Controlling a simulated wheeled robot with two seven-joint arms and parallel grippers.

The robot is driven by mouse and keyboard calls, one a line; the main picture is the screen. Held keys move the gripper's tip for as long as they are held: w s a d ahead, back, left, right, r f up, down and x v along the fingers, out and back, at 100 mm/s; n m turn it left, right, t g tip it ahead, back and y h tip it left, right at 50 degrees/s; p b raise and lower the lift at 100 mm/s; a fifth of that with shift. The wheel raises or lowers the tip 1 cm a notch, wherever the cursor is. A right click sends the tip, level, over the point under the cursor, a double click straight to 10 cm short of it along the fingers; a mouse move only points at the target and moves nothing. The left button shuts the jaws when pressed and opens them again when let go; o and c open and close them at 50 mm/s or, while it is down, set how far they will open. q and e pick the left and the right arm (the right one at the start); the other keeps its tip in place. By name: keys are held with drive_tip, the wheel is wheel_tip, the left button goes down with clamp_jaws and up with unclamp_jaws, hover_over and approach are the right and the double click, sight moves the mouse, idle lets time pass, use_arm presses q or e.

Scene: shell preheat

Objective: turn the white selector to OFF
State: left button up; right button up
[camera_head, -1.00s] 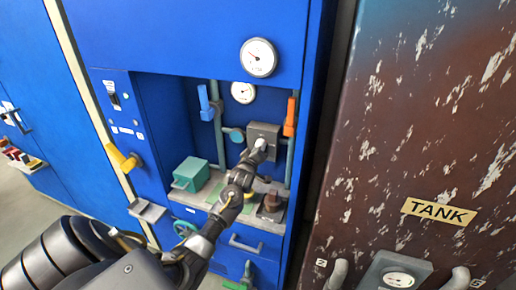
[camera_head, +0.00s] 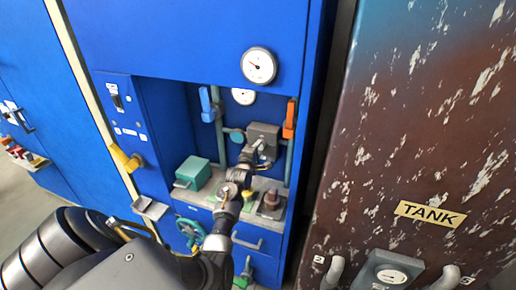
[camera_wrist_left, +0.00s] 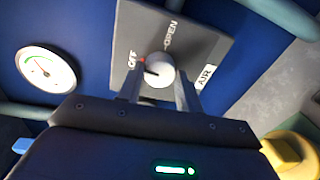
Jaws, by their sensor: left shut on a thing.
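The white selector (camera_wrist_left: 159,70) is a round knob on a grey panel (camera_wrist_left: 190,35) marked OFF, OPEN and AIR in the left wrist view. A dark mark on the knob faces roughly toward the OFF side, where a small red mark shows. My left gripper (camera_wrist_left: 160,88) is shut on the knob, with one finger on each side. In the head view my left gripper (camera_head: 258,152) is at the front of the grey box (camera_head: 265,133), and it hides the knob there. My right gripper is not in view.
A blue lever (camera_head: 206,103) and an orange lever (camera_head: 290,118) flank the grey box. A teal box (camera_head: 193,172) and a brown-topped knob (camera_head: 271,200) stand on the ledge below. A rusty tank (camera_head: 420,130) stands to the right.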

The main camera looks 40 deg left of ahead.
use_arm(q)
drive_tip(key=shift+n, duration=0.6)
drive_tip(key=o, duration=1)
drive_tip(key=shift+a, duration=0.1)
drive_tip(key=shift+s, duration=0.1)
drive_tip(key=b+v, duration=0.1)
drive_tip(key=v, duration=0.9)
drive_tip(key=shift+s, duration=0.35)
